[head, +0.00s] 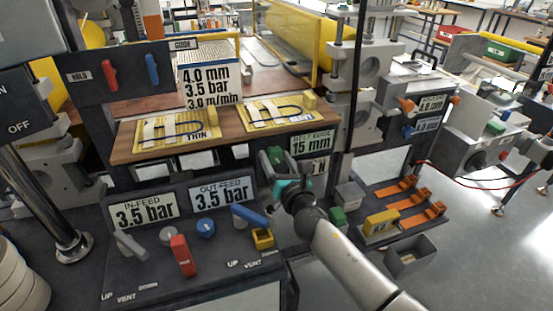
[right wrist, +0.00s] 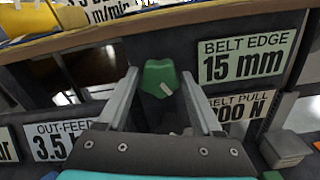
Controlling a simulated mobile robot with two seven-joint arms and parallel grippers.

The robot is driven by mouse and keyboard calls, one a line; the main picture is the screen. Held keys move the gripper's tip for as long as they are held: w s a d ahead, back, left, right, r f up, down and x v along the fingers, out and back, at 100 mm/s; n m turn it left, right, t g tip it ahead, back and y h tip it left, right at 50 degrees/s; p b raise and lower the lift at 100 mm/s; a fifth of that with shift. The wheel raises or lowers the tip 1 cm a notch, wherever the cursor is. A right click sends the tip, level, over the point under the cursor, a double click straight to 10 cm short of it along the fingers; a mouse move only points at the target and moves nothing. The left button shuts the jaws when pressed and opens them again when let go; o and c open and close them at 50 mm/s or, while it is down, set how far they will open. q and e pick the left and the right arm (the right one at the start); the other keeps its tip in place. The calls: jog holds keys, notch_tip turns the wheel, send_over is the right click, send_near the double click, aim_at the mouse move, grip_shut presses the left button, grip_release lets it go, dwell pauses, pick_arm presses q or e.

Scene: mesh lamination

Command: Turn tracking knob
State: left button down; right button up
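The green tracking knob (head: 275,157) sits on the dark front panel, left of the "BELT EDGE 15 mm" display (head: 312,143). In the right wrist view the knob (right wrist: 160,78) shows between the two fingertips, with a pale mark on its lower right. My right gripper (head: 279,168) reaches it from below and in front. Its fingers are apart, one on each side of the knob, with visible gaps, so it does not appear clamped. The gripper partly hides the knob in the head view. My left gripper is out of view.
A "BELT PULL" display (right wrist: 240,108) lies just below the belt edge display. A wooden shelf (head: 225,141) with sample boards overhangs above the knob. A sloping panel with in-feed and out-feed displays (head: 222,192), levers and knobs is to the left. Orange slots (head: 408,200) are at right.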

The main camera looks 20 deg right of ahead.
grip_shut()
dwell(0.3)
jog(key=shift+m, duration=0.3)
jog(key=m, duration=0.5)
jog(key=shift+m+b, duration=0.3)
jog(key=shift+b, duration=0.05)
jog(key=m, duration=0.5)
jog(key=shift+m, duration=0.4)
jog(key=shift+o, duration=1.7)
grip_release()
jog(key=shift+s, duration=0.1)
